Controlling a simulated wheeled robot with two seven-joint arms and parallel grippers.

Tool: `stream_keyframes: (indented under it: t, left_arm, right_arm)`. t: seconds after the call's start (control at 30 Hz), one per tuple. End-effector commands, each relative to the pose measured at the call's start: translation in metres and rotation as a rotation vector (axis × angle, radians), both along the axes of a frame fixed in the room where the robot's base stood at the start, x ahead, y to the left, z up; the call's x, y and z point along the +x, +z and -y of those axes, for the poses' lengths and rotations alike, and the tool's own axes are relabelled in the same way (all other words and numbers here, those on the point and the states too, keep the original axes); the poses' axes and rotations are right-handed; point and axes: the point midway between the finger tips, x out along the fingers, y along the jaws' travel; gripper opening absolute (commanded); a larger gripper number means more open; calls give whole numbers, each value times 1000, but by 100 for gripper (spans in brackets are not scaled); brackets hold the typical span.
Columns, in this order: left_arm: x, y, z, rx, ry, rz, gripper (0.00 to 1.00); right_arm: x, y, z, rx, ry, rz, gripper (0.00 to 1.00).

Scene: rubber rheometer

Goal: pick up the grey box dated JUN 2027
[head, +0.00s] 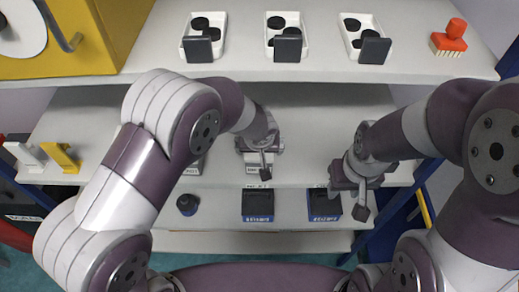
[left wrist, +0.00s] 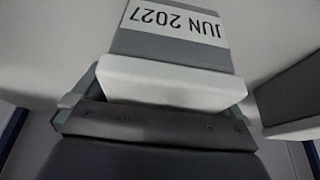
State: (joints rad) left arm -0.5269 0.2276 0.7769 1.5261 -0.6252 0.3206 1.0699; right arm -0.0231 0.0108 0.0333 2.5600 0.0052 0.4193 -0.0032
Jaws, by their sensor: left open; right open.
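The grey box with a white label reading JUN 2027 (left wrist: 178,42) shows upside down at the top of the left wrist view. In the head view my left gripper (head: 264,160) is open over the middle shelf, right at a small white label (head: 257,169); the box there is mostly hidden. I cannot tell whether the fingers touch it. My right gripper (head: 356,190) is open and empty at the right of that shelf.
Another grey box (left wrist: 292,85) stands close on the right in the left wrist view. Blue-based dark boxes (head: 258,205) sit on the lower shelf. White trays with black discs (head: 203,45) and a red brush (head: 450,38) are on the top shelf (head: 240,67).

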Motion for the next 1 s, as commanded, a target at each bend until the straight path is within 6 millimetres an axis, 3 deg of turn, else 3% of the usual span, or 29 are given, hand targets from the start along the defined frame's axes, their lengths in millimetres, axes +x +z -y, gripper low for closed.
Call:
stream_keyframes:
  t: [0.63,0.83,0.87,1.0]
  left_arm:
    - [0,-3,0,0,1,0,100]
    - [0,-3,0,0,1,0,35]
    - [1,-2,0,-1,1,2,30]
    - [1,-2,0,-1,1,2,30]
  right_arm:
    - [0,-6,0,0,0,0,43]
    - [0,-6,0,0,0,0,43]
    - [0,-6,0,0,0,0,43]
    - [0,-6,0,0,0,0,43]
